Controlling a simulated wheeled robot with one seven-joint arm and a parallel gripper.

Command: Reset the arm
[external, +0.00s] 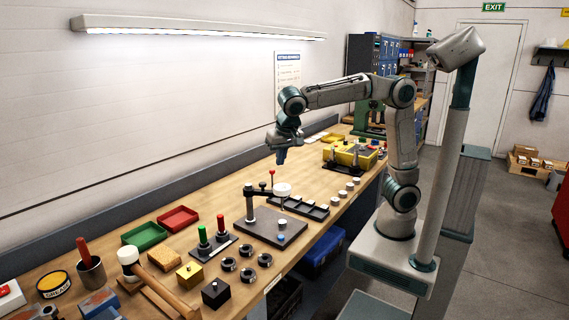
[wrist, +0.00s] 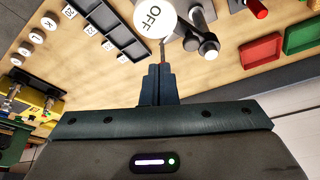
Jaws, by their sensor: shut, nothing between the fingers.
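My arm reaches out over the workbench (external: 345,208) from its base at the right. My gripper (external: 281,157) points down above the bench, over the fixture with the white round disc (external: 282,189). In the wrist view my gripper (wrist: 161,72) has its two dark fingers together with nothing between them. A thin red-tipped rod (external: 272,173) stands beside the disc and shows near the fingertips. I cannot tell whether the fingers touch it.
A slotted black tray (external: 298,207) and several white round pieces lie right of the fixture. A yellow box fixture (external: 350,155) stands farther back. Green (external: 144,236) and red (external: 178,218) trays, a mallet (external: 160,280) and black rings lie left and in front. Space above the bench is open.

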